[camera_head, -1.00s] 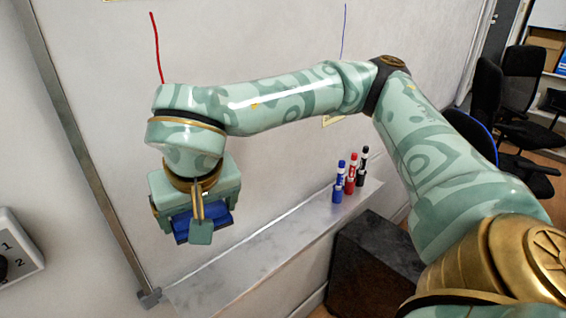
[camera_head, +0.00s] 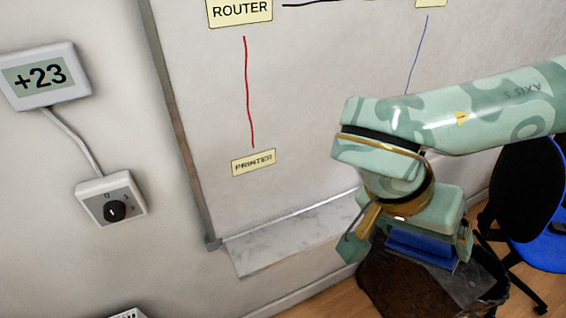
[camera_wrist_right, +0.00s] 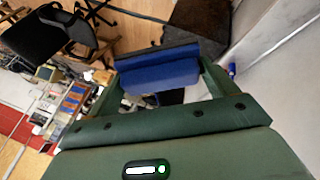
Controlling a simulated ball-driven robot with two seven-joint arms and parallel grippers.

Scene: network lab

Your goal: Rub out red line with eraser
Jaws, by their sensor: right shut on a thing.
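The red line (camera_head: 249,92) runs down the whiteboard (camera_head: 300,110) from the ROUTER label (camera_head: 240,11) to the PRINTER label (camera_head: 254,162) in the head view. My right gripper (camera_head: 420,258) is to the right of the line and lower, away from the board's drawing. It is shut on the blue eraser (camera_head: 420,248). The eraser also shows between the fingers in the right wrist view (camera_wrist_right: 165,75). It is apart from the red line. My left gripper is not in view.
A marble-like ledge (camera_head: 290,240) runs along the board's lower edge. A dark box (camera_head: 400,292) stands below my right gripper. A wall display reading +23 (camera_head: 38,75) and a dial box (camera_head: 112,198) are at left. A dark chair (camera_head: 520,190) stands at right.

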